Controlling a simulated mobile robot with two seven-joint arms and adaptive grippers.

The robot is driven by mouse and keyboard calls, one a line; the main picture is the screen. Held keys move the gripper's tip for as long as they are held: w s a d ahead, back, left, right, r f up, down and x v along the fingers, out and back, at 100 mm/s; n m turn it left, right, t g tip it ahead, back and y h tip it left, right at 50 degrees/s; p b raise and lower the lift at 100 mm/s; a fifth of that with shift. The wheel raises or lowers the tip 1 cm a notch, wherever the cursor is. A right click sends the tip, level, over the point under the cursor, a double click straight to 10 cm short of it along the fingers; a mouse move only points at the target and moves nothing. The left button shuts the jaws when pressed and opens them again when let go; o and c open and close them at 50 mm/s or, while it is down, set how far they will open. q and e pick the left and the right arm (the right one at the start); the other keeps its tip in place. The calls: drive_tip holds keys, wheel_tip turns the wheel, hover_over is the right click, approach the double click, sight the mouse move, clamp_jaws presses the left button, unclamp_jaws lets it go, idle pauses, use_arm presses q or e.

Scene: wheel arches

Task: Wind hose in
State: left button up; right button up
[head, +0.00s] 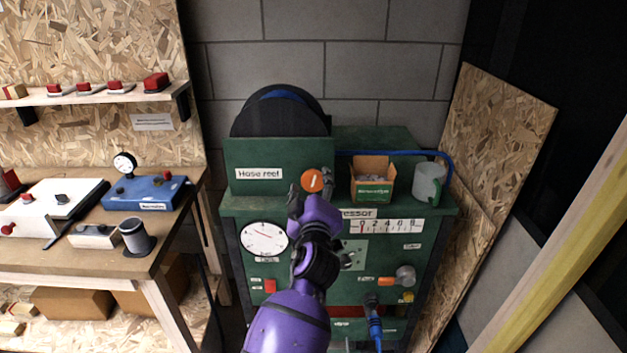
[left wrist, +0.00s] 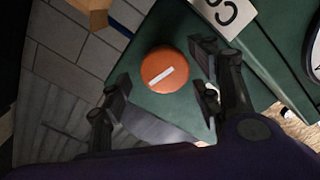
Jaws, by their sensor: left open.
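The black hose reel (head: 277,117) with a strip of blue at its top sits behind a green housing labelled "Hose reel" (head: 259,174). The blue hose (head: 390,153) runs right along the green cabinet's back and bends down by the mug. A round orange knob (head: 312,181) with a white bar is on the housing's right part. My left gripper (head: 306,193) is open at the knob. In the left wrist view the knob (left wrist: 164,69) shows between the spread fingers of my left gripper (left wrist: 160,80); contact cannot be told. My right gripper is not in view.
A cardboard box (head: 372,180) and a grey-green mug (head: 428,183) stand on the cabinet ledge right of the knob. The cabinet front has a dial (head: 264,239) and several controls. A workbench (head: 75,258) is at left; a yellow-edged beam (head: 540,250) slants at right.

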sight(314, 182)
use_arm(q)
drive_tip(key=shift+w, duration=1.75)
drive_tip(key=shift+c, duration=0.2)
drive_tip(key=c, duration=1.1)
drive_tip(key=shift+o, duration=0.2)
drive_tip(key=shift+m, duration=0.4)
